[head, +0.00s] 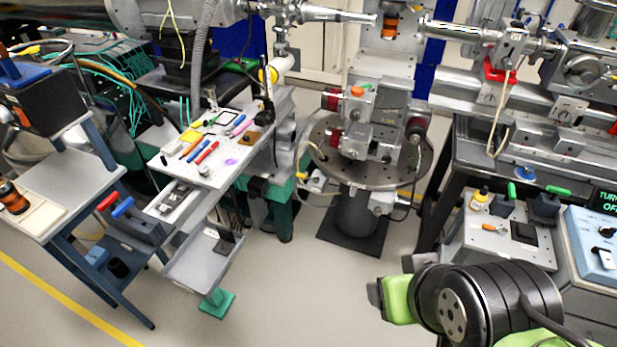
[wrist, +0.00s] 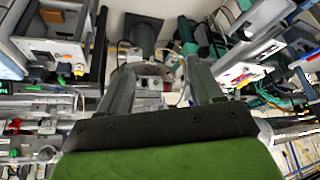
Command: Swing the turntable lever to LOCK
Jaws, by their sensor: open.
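The round grey turntable (head: 425,172) stands on a dark pedestal in the middle of the head view, with a stack of metal stages on it. A small white-and-yellow part (head: 312,183) sticks out at its left rim; I cannot tell whether this is the lever. No LOCK marking is readable. At the right, a blue control box (head: 592,245) has a display with partly cut-off text, "TUR" and "OF". My gripper (wrist: 160,66) is open and empty in the wrist view, well short of the turntable. In the head view my wrist is at the lower right, fingers mostly hidden.
A panel (head: 482,236) with green-handled parts stands at the right, near my arm. A white bench (head: 222,165) with pens and an open grey drawer (head: 192,262) are left of centre. A cart (head: 75,190) stands far left. The floor (head: 310,290) between is clear.

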